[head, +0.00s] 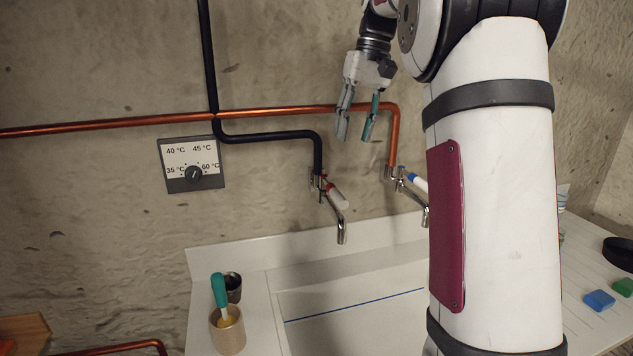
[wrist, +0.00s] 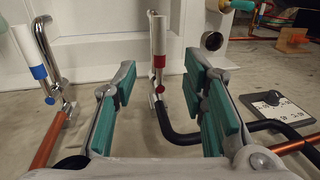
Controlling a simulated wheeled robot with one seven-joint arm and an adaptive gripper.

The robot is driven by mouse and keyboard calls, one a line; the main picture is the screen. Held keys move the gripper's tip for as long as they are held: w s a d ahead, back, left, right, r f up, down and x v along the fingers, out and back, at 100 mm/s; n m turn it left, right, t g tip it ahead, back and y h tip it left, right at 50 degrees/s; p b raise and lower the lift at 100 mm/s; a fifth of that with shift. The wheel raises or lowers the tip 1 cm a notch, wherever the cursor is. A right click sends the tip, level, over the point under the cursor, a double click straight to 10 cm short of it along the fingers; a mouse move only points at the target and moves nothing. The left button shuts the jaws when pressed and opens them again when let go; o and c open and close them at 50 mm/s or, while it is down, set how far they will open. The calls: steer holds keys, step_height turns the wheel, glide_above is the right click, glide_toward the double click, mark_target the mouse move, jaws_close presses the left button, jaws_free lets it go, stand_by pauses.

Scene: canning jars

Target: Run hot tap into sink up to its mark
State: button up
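The hot tap, with a red-banded white lever (head: 338,197), hangs on the wall above the sink on a black pipe. In the wrist view its lever (wrist: 158,45) shows between my fingers, beyond them. The cold tap has a blue-banded white lever (head: 418,183) and sits to its right, partly behind my arm. The white sink (head: 300,275) has a blue mark line (head: 355,304) along its inner wall. I see no stream from the hot spout and cannot make out a water level. My gripper (head: 355,136) is open and empty, above the two taps; it also shows in the wrist view (wrist: 162,70).
A dial panel (head: 175,159) marked in °C is on the wall at left. A beige cup (head: 228,335) with a teal-handled tool and a dark cup (head: 233,283) stand left of the sink. Blue (head: 599,300) and green (head: 622,287) blocks lie at right. Copper pipe (head: 290,111) crosses the wall.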

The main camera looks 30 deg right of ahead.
mark_target(339, 193)
steer(key=f, duration=0.4)
steer(key=a+f+p, duration=0.1)
steer(key=f, duration=0.4)
steer(key=a+f, duration=0.1)
steer(key=f, duration=0.3)
steer(key=shift+w+a+f, duration=0.25)
steer(key=shift+w, duration=0.15)
jaws_close()
